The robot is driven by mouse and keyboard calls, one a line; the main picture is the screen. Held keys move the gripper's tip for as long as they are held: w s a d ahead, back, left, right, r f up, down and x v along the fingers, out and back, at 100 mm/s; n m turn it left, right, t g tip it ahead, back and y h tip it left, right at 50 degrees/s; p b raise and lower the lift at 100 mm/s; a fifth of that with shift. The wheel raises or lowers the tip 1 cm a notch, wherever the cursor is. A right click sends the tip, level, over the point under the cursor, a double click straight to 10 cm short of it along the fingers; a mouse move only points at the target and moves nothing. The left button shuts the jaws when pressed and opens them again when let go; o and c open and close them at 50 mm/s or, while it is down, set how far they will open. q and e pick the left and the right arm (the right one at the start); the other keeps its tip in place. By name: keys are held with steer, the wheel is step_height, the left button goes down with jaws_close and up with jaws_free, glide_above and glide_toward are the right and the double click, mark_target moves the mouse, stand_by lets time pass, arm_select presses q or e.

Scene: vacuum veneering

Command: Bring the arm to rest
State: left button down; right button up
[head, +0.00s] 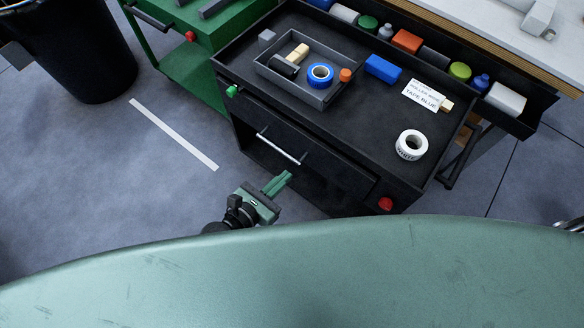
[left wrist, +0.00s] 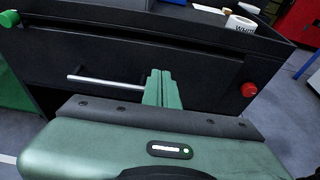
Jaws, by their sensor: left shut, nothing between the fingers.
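My left gripper (head: 281,180) is green and stands in front of the black cart (head: 350,165), low and near its drawer front. Its two fingers are shut together with nothing between them. In the left wrist view the shut fingers (left wrist: 161,88) point at the drawer front, just right of the silver handle (left wrist: 105,82). I cannot tell whether the fingertips touch the drawer. The handle also shows in the head view (head: 278,149), beyond the fingertips. My right gripper is not clearly seen; only a dark piece shows at the right edge of the head view.
On the cart top lie a grey tray (head: 328,97) with a roller and blue tape (head: 320,75), a white tape roll (head: 411,145), a blue block (head: 382,68) and a label card (head: 422,95). A green cabinet (head: 205,25) and black bin (head: 75,50) stand left.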

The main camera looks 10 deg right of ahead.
arm_select(q)
steer(key=shift+s+a+r, duration=0.15)
steer(key=shift+s+a, duration=0.1)
steer(key=shift+s, duration=0.05)
steer(key=s+a+f+m+g+y, duration=0.2)
steer(key=s+a+f+m, duration=0.15)
steer(key=f, duration=0.45)
steer(key=s+a+f+m+g+y, duration=0.1)
steer(key=s+a+f+m+y, duration=0.15)
steer(key=f+m, duration=0.35)
steer(key=s+a+f+m+g+y, duration=0.1)
steer(key=s+a+f+m+g, duration=0.2)
steer(key=f, duration=0.6)
steer(key=s+a+f+m+g+y, duration=0.1)
steer(key=s+a+f+m+y, duration=0.1)
steer(key=s+a+f+m, duration=0.4)
steer(key=s+a+f+m+g+y, duration=0.2)
steer(key=s+a+f+m, duration=0.5)
steer(key=s, duration=0.8)
steer(key=a+m+y, duration=0.1)
steer(key=a+m, duration=0.1)
steer(key=m, duration=0.2)
steer(key=shift+a+f, duration=0.2)
steer(key=shift+a, duration=0.2)
